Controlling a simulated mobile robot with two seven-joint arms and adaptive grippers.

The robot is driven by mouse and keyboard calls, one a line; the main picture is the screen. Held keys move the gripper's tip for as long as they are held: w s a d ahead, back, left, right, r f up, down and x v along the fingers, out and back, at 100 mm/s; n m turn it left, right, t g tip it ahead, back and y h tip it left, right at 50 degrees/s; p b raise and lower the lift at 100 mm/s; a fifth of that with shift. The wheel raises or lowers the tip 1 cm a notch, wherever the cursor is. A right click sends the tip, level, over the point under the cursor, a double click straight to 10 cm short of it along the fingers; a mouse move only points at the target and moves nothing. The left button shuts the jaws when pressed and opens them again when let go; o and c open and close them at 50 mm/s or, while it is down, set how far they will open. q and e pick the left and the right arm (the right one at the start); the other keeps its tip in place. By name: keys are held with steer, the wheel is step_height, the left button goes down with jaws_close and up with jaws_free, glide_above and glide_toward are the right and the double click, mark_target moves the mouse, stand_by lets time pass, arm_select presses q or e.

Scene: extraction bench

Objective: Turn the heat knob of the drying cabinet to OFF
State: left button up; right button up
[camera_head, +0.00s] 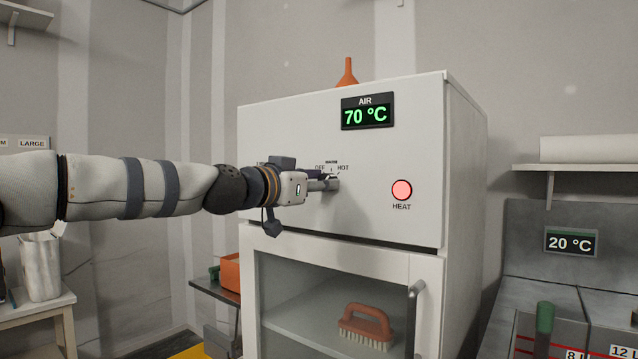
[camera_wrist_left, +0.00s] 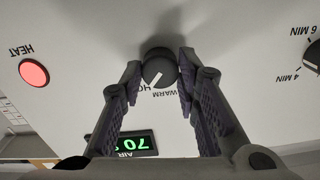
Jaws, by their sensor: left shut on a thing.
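The drying cabinet (camera_head: 285,125) is a white box with a dark display (camera_head: 367,111) reading AIR 70 °C and a lit red HEAT lamp (camera_head: 402,190). My left gripper (camera_head: 330,183) reaches its front panel from the left. In the left wrist view, which looks upside down, its two fingers are shut on the round dark heat knob (camera_wrist_left: 158,68), one on each side. The knob's white pointer line is turned toward the HOT label, which is partly covered by a finger. The OFF label shows in the head view, left of the knob. My right gripper is not in view.
A timer dial (camera_wrist_left: 314,57) marked in minutes sits beside the knob. Below the panel is a glass door (camera_head: 290,290) with a handle (camera_head: 413,310); an orange brush (camera_head: 366,326) lies inside. An orange funnel (camera_head: 347,73) stands on top. A shelf (camera_head: 580,168) is at the right.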

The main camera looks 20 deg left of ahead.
arm_select(q)
steer(key=shift+f+n+p, duration=0.1)
steer(key=shift+n+p, duration=0.7)
steer(key=shift+n, duration=7.8)
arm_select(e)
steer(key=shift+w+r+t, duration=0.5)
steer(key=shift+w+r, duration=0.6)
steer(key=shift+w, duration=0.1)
arm_select(q)
steer(key=shift+d, duration=0.1)
steer(key=o, duration=1.2)
